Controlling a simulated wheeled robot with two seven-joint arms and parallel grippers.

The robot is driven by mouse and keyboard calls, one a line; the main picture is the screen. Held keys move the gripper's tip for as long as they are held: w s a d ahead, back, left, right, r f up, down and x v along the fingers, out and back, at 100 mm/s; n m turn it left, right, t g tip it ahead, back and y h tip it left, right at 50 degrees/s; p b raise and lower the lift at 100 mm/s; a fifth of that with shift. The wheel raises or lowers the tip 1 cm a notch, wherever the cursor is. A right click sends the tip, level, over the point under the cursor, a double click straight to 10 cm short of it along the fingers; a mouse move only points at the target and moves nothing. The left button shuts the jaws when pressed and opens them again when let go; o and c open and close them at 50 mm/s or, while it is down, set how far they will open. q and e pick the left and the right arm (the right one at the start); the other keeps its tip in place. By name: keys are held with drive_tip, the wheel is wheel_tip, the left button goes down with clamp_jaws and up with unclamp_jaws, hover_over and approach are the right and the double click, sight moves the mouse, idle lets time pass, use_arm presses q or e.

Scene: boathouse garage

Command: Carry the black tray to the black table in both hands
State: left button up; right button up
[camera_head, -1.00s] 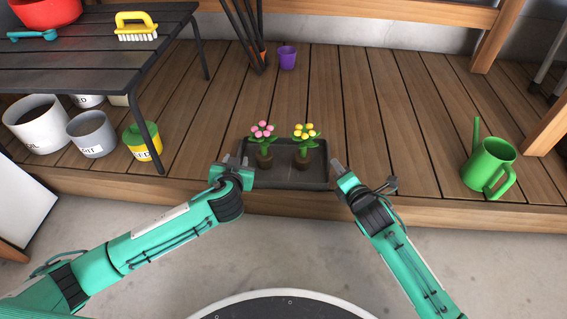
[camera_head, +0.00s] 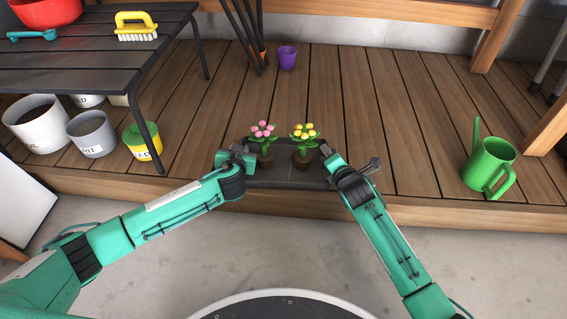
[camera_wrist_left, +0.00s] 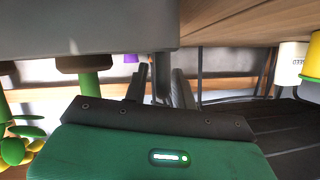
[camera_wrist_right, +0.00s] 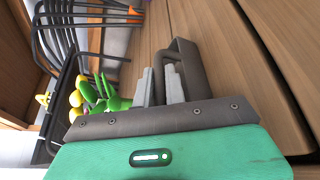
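The black tray (camera_head: 290,183) lies on the wooden deck near its front edge. It carries a pink-flowered plant (camera_head: 264,140) and a yellow-flowered plant (camera_head: 303,140), both upright. The black table (camera_head: 95,62) with a slatted top stands at the upper left. My left gripper (camera_head: 240,151) is at the tray's left end; its fingers (camera_wrist_left: 160,88) look apart, close to the tray's grey side (camera_wrist_left: 90,35). My right gripper (camera_head: 328,152) is at the right end; its fingers (camera_wrist_right: 160,86) look apart at the dark handle loop (camera_wrist_right: 195,72). Whether either touches a handle is unclear.
On the table are a red bowl (camera_head: 45,12), a yellow brush (camera_head: 136,26) and a teal scoop (camera_head: 33,35). Several buckets stand beneath it. A green watering can (camera_head: 487,165) is at the right and a purple cup (camera_head: 287,57) behind. The deck between is clear.

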use_arm(q)
clamp_jaws()
use_arm(e)
clamp_jaws()
use_arm(q)
drive_tip(key=shift+r, duration=0.15)
use_arm(e)
drive_tip(key=shift+r, duration=0.15)
